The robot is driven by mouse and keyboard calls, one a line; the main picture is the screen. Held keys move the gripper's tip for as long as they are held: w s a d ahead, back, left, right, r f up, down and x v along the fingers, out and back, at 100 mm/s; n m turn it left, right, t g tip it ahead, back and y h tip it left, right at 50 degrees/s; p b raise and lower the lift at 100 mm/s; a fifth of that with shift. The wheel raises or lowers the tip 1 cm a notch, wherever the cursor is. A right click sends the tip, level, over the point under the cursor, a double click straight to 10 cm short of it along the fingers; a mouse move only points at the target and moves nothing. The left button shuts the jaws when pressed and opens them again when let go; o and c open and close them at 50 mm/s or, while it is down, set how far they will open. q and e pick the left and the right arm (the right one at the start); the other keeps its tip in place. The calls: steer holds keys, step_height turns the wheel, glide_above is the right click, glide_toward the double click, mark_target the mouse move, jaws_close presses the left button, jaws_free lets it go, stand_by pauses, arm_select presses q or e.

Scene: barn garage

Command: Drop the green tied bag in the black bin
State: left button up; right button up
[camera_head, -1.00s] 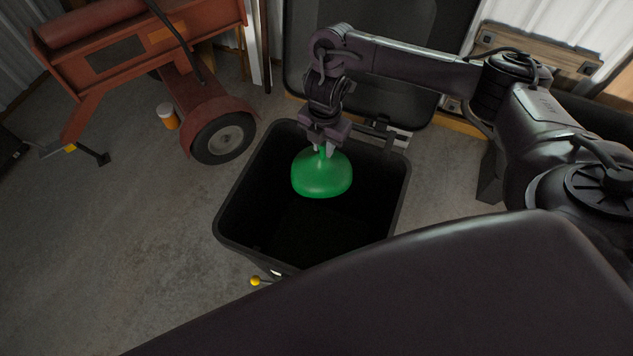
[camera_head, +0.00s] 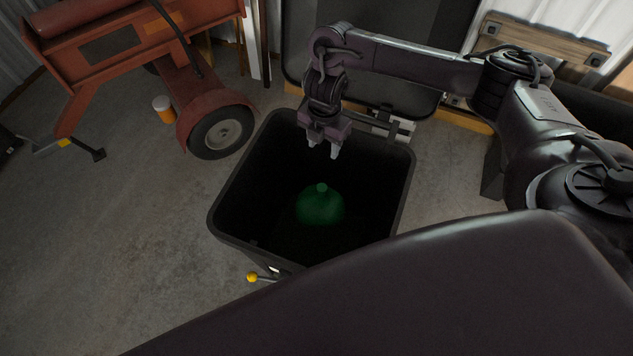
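The green tied bag (camera_head: 320,207) is down inside the black bin, upright with its knot on top, in the bin's shadow. The black bin (camera_head: 228,186) stands open on the floor in the middle of the view. My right gripper (camera_head: 323,149) is open and empty above the far part of the bin opening, with its fingers pointing down, apart from the bag. My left gripper is not in view.
The bin's raised lid (camera_head: 360,40) stands behind it. A red wheeled machine (camera_head: 180,75) with a black tyre is at the left, near an orange and white container (camera_head: 164,110). A yellow knob (camera_head: 252,277) is at the bin's near side.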

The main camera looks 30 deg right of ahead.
step_height(320, 180, up, 8)
steer(key=p, duration=0.2)
steer(key=shift+f, duration=0.15)
stand_by(0.4)
steer(key=shift+f, duration=0.1)
